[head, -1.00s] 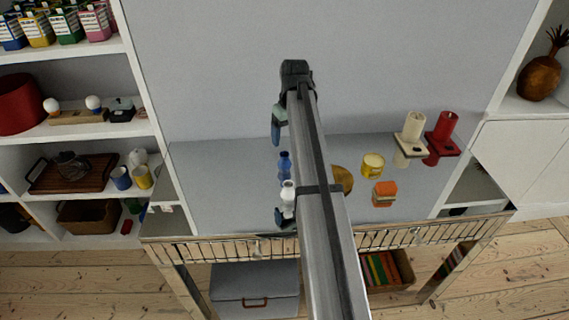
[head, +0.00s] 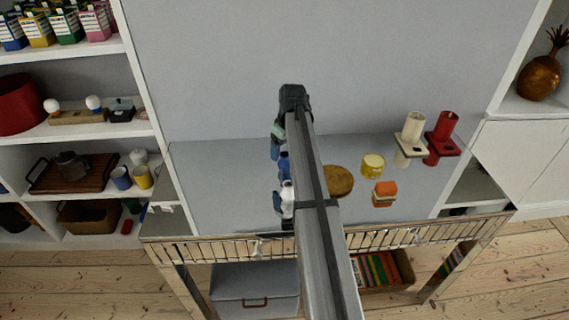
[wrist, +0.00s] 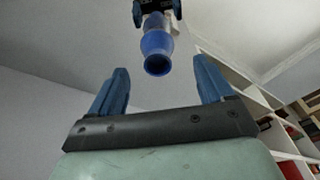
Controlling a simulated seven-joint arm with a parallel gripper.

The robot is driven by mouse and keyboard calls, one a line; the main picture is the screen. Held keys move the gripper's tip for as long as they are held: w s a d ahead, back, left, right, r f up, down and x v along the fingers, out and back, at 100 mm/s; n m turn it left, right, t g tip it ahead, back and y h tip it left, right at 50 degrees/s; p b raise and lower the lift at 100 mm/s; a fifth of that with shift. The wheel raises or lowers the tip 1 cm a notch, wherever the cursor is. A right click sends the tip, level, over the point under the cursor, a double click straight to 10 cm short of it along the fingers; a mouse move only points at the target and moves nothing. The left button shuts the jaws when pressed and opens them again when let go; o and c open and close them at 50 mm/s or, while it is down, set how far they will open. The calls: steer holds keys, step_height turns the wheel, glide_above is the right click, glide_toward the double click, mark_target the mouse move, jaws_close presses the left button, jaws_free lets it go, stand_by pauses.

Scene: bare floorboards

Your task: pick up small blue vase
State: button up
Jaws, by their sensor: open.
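The small blue vase (head: 285,163) stands on the grey shelf top, left of my arm, which partly covers it in the head view. In the wrist view the vase (wrist: 157,45) shows its round mouth and lies beyond the fingers, roughly centred in the gap between them. My gripper (head: 276,152) is open and empty, just behind and left of the vase in the head view. In the wrist view its two blue fingers (wrist: 162,75) stand wide apart. Contact with the vase is not visible.
A white and dark object (head: 287,197) stands close in front of the vase. Right of my arm are a brown round item (head: 339,181), a yellow tin (head: 373,166), an orange stacked item (head: 384,193), and cream (head: 413,128) and red (head: 444,130) holders. A rail edges the front.

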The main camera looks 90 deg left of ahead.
mark_target(285, 154)
steer(key=shift+s+a+f, duration=0.1)
steer(key=shift+a+f, duration=0.05)
steer(key=shift+f, duration=1.35)
steer(key=shift+s+a+f, duration=0.1)
steer(key=shift+a+f, duration=0.05)
steer(key=shift+f, duration=1.35)
steer(key=shift+w, duration=0.1)
steer(key=shift+c, duration=0.4)
steer(key=shift+r, duration=0.1)
steer(key=c, duration=1.1)
